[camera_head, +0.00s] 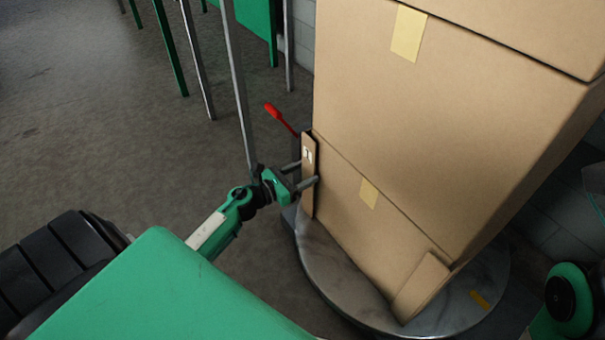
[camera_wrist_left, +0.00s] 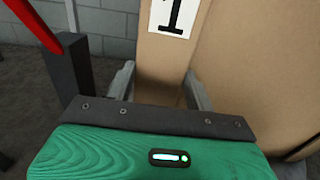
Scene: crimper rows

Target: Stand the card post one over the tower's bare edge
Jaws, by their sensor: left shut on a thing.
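The card post one (camera_head: 308,186) is a narrow upright cardboard strip with a white label. It stands at the left vertical edge of the tower of boxes (camera_head: 400,130). My left gripper (camera_head: 305,174) is shut on the post, with one finger on each side. In the left wrist view the post (camera_wrist_left: 162,62) shows its label "1" between the two fingers (camera_wrist_left: 160,88), with the tower (camera_wrist_left: 255,75) close behind and to the right. Whether the post touches the tower is unclear. My right gripper is not in view.
The tower stands on a round grey turntable (camera_head: 340,278). Another card piece (camera_head: 422,286) stands at the tower's lower front corner. A red-handled lever (camera_head: 280,117) is behind the post. Grey and green uprights (camera_head: 240,85) stand at the back left. Open floor lies left.

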